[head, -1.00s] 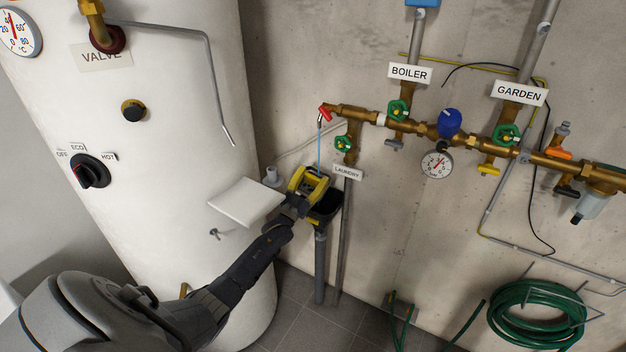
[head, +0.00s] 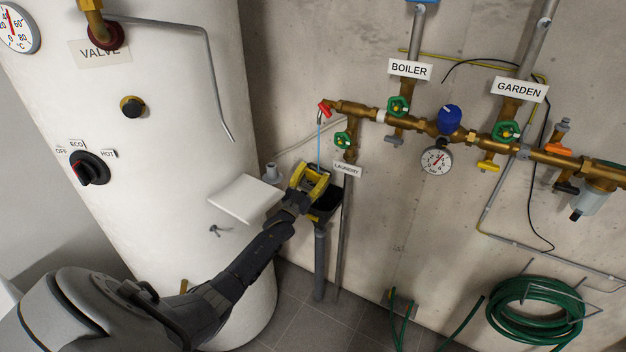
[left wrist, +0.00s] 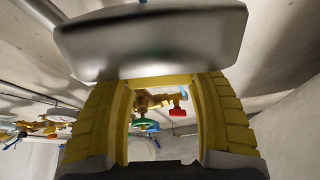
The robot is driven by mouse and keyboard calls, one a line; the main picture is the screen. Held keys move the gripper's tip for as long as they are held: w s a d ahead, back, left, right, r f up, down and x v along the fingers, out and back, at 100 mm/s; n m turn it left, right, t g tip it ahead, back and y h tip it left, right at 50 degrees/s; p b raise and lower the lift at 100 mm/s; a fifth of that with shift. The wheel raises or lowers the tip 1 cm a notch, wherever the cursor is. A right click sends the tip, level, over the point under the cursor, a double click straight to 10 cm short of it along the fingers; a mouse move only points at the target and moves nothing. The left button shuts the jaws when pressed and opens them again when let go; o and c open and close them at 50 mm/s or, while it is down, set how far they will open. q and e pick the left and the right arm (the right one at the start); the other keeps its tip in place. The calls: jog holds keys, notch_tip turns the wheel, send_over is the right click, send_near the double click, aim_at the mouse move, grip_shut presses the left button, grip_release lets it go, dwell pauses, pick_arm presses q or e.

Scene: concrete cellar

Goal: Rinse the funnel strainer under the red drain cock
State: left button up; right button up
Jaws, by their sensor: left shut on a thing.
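The red drain cock (head: 324,108) is at the left end of the brass pipe, and a thin blue stream of water (head: 319,145) falls from it. My left gripper (head: 313,183) is under the stream, just above a black drain cup (head: 327,203). In the left wrist view its yellow fingers are shut on a grey metal piece, the funnel strainer (left wrist: 150,42), which spans the top of the picture. In the head view the gripper hides the strainer, so I cannot tell exactly where the water lands. The red cock also shows between the fingers (left wrist: 178,108). My right gripper is not in view.
A white shelf (head: 245,198) juts out left of the gripper, in front of the white tank (head: 165,220). A green laundry valve (head: 342,140) is close on the right. A grey drain pipe (head: 320,265) runs down below the cup. A coiled green hose (head: 500,310) hangs lower right.

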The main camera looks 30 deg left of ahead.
pick_arm(q)
jog(key=shift+w+d, duration=0.2)
jog(key=shift+d, duration=0.1)
jog(key=shift+s+a, duration=0.1)
jog(key=shift+a, duration=0.05)
jog(key=shift+s+a, duration=0.25)
jog(key=shift+a, duration=0.1)
dwell(0.4)
jog(key=s+d, duration=0.4)
jog(key=s, duration=0.2)
jog(key=shift+s, duration=0.4)
dwell(0.4)
jog(key=shift+s+d+r, duration=0.1)
jog(key=shift+d, duration=0.05)
dwell(1.1)
